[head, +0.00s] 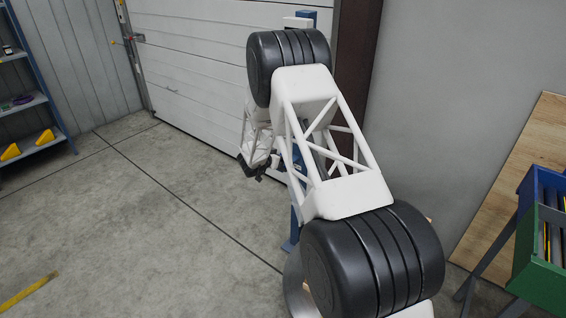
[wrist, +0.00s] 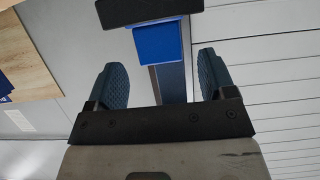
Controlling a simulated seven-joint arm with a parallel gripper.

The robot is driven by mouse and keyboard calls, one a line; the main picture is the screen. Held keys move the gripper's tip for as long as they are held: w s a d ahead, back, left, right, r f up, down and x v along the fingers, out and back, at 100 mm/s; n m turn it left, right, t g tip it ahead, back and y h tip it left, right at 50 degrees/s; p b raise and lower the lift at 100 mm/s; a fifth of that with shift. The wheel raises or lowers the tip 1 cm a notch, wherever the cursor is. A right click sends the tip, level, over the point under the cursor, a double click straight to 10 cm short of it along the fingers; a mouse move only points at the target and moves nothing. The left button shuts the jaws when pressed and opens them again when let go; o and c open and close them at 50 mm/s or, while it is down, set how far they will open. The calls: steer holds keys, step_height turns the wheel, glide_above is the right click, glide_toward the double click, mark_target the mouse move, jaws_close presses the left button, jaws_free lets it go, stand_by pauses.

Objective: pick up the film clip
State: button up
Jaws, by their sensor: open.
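I cannot make out a film clip in either view. My gripper (head: 256,168) hangs past the far side of my arm in the head view, small and partly hidden by the arm. In the wrist view my gripper (wrist: 161,62) has its two blue textured fingers wide apart, with nothing held between them. Behind the gap, at some distance, show a blue box-like part (wrist: 160,43) and a blue-grey post (wrist: 172,84). A dark block (wrist: 150,9) crosses the top of that view; I cannot tell what it is.
A blue post (head: 292,228) stands behind my arm before the roller door (head: 195,50). A blue shelf (head: 38,100) with yellow wedges is at left. A yellow bar (head: 28,292) lies on open floor. Green (head: 541,268) and blue bins and a wooden board (head: 520,160) are at right.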

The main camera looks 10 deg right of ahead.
steer(key=shift+x, duration=1.75)
steer(key=c, duration=1)
steer(key=shift+r, duration=0.1)
steer(key=shift+r, duration=0.8)
steer(key=shift+s+r, duration=0.1)
steer(key=shift+r, duration=0.9)
steer(key=s+r, duration=0.1)
steer(key=s, duration=1.4)
steer(key=shift+s+d, duration=0.35)
steer(key=shift+r, duration=0.1)
